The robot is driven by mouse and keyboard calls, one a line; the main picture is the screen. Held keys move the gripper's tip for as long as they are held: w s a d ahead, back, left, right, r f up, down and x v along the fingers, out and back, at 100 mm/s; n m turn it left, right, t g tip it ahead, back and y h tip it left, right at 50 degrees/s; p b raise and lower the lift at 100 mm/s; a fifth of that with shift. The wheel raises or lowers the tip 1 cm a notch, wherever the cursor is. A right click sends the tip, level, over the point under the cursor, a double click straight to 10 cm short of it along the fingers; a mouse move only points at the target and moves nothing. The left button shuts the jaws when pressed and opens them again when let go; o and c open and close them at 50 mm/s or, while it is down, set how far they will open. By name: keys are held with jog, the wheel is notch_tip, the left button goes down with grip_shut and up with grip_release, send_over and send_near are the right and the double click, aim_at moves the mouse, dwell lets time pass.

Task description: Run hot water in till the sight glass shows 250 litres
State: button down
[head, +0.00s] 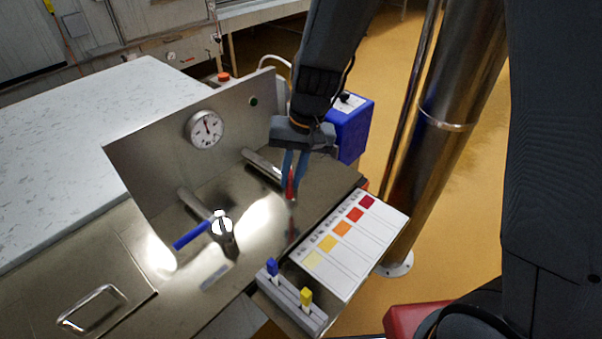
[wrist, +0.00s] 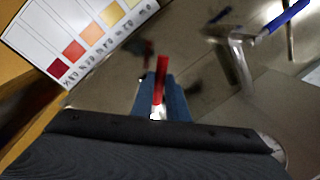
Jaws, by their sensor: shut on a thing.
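My gripper (head: 289,184) points down over the steel bench and is shut on a red handle (head: 292,180). In the wrist view the red handle (wrist: 161,82) stands between the two blue fingers (wrist: 160,98). The valve body under the red handle is mostly hidden by my gripper. A blue lever (head: 190,236) on a metal tap is to the left, apart from my gripper; it also shows in the wrist view (wrist: 287,15). A round dial gauge (head: 206,129) is on the upright steel panel. I cannot make out a sight glass or a litre scale.
A colour chart (head: 350,247) lies on the right of the bench. In front of it is a small rack (head: 293,303) with blue and yellow pieces. A blue box (head: 350,127) is behind my gripper. A steel column (head: 445,120) stands to the right.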

dwell(0.4)
jog(key=c, duration=1.7)
grip_release()
jog(key=shift+c, duration=0.2)
notch_tip(320, 180, up, 8)
jog(key=d, duration=0.1)
jog(key=shift+d+f+b, duration=0.15)
jog(key=shift+d+b, duration=0.15)
jog(key=shift+b, duration=0.1)
